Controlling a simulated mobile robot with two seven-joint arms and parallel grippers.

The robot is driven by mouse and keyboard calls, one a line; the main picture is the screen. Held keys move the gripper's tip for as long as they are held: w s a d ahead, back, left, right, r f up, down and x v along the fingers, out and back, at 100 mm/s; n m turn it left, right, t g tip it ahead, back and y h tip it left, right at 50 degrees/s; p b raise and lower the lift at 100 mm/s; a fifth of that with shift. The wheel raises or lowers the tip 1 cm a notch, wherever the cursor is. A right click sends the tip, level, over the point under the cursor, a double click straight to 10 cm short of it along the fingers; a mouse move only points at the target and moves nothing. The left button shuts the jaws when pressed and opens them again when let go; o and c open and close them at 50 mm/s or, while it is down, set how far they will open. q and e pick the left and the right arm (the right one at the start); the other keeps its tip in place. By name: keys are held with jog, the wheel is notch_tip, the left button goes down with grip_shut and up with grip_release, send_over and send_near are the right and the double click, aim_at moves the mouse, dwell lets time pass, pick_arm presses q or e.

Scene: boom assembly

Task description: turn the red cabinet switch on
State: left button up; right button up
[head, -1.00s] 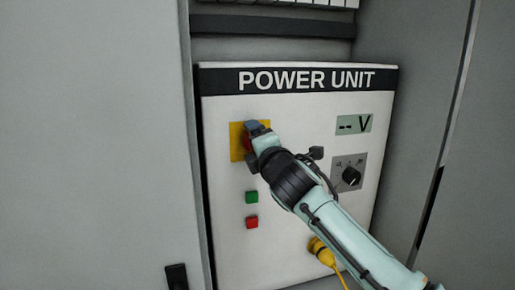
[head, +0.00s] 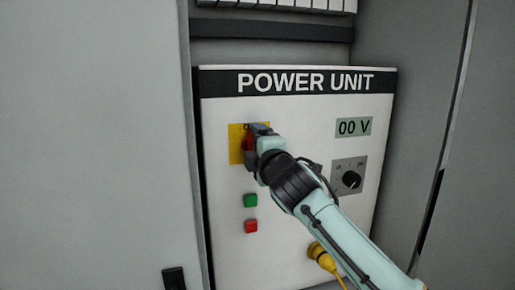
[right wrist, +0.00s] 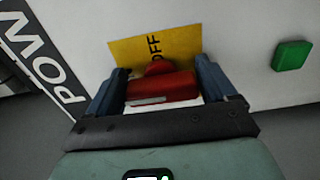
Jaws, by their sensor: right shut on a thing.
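The red switch (head: 248,140) sits on a yellow plate (head: 235,152) at the upper left of the white POWER UNIT panel. My right gripper (head: 254,142) is at the switch, its fingers on either side of the red handle. In the right wrist view the red handle (right wrist: 162,87) lies between the two blue-grey fingers (right wrist: 160,85), and the yellow plate (right wrist: 190,45) behind shows the word OFF. The display (head: 353,127) reads 00 V. My left gripper is not in view.
Below the switch are a green button (head: 250,201) and a red button (head: 251,226). A black knob (head: 351,180) and a yellow plug (head: 319,250) are at the right, near my arm. A grey cabinet door (head: 95,140) stands at the left.

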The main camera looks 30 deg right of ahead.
jog(key=o, duration=0.9)
jog(key=shift+c, duration=0.2)
jog(key=b+v, duration=0.4)
jog(key=v, duration=0.9)
jog(key=shift+s, duration=0.25)
